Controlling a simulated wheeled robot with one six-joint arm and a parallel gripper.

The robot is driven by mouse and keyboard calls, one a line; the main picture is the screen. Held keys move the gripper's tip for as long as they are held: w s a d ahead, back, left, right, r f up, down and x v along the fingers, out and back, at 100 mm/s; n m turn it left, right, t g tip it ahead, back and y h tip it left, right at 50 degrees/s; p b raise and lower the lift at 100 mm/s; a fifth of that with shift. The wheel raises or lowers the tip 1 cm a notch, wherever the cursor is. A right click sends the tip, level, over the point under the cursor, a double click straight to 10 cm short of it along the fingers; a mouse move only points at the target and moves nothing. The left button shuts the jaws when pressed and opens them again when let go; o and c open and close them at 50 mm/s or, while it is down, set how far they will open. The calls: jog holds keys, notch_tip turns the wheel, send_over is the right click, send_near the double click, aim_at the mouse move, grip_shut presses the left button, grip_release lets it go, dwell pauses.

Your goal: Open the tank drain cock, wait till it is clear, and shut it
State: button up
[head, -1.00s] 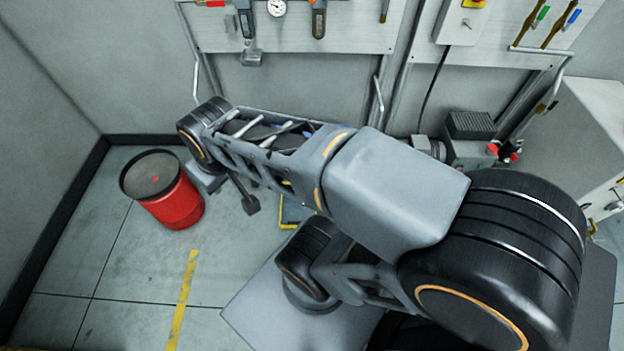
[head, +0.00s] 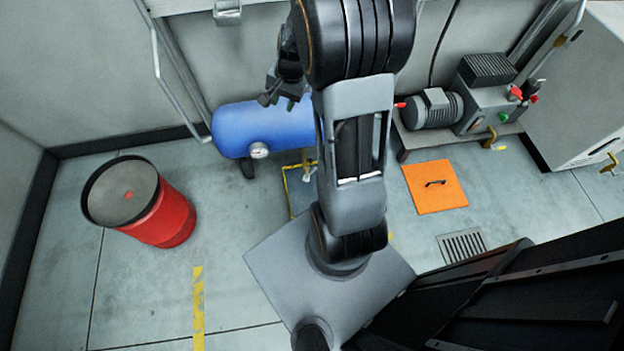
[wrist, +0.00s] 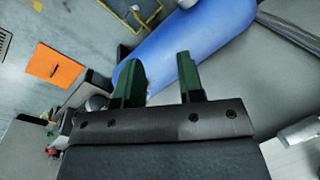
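The tank (head: 240,127) is a blue horizontal cylinder by the back wall, with a round gauge (head: 260,150) on its near side. My arm hides its right part in the head view. The tank also crosses the upper middle of the wrist view (wrist: 215,25). A small brass-coloured fitting (head: 307,164), apparently the drain cock, shows below the tank beside my arm; its handle position is unclear. My gripper (wrist: 158,78) has green fingers spread apart with nothing between them, above the tank. In the head view my gripper (head: 290,102) is partly hidden behind my arm.
A yellow-edged tray or marking (head: 288,190) lies on the floor below the fitting. A red drum (head: 165,222) stands at left. A pump with motor (head: 435,108) sits right of the tank. An orange plate (head: 450,188) and a floor grate (head: 462,245) lie at right.

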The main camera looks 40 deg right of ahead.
jog(key=w+d+f+m+y+b, duration=0.1)
jog(key=d+f+m+b, duration=0.35)
jog(key=f, duration=0.75)
jog(key=w+d+f+m+b, duration=0.1)
jog(key=d+f+m+b, duration=0.35)
jog(key=f, duration=0.75)
jog(key=m+y+b, duration=0.1)
jog(key=m+b, duration=0.2)
jog(key=b, duration=0.1)
send_near(312, 170)
jog(key=b+x, duration=0.4)
jog(key=x, duration=0.5)
jog(key=shift+d+f, duration=0.15)
jog(key=shift+f, duration=0.1)
jog(key=shift+w+f+b, duration=0.15)
jog(key=shift+f+b, duration=0.2)
jog(key=shift+f, duration=0.05)
grip_shut()
